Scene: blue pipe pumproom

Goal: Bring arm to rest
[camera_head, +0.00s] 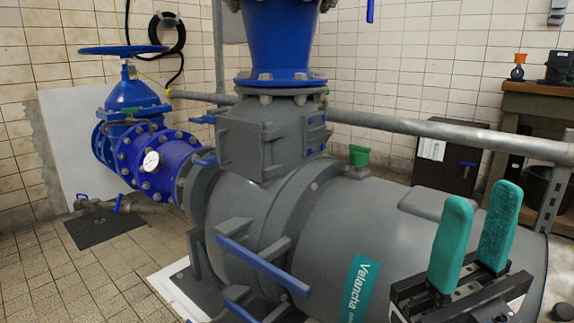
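My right gripper (474,238) shows at the lower right, with two teal fingers pointing up from a black body. The fingers stand apart with nothing between them, so it is open and empty. It is in front of the large grey pump housing (340,225); I cannot tell how near it is to the surface. My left gripper and arm are not in view.
A blue valve with a handwheel (123,50) and a pressure gauge (151,161) stand at the left. A blue vertical pipe (281,40) rises from the pump. A grey pipe (430,129) runs along the tiled wall. A wooden bench (535,104) stands at the right. Tiled floor (110,275) is clear at lower left.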

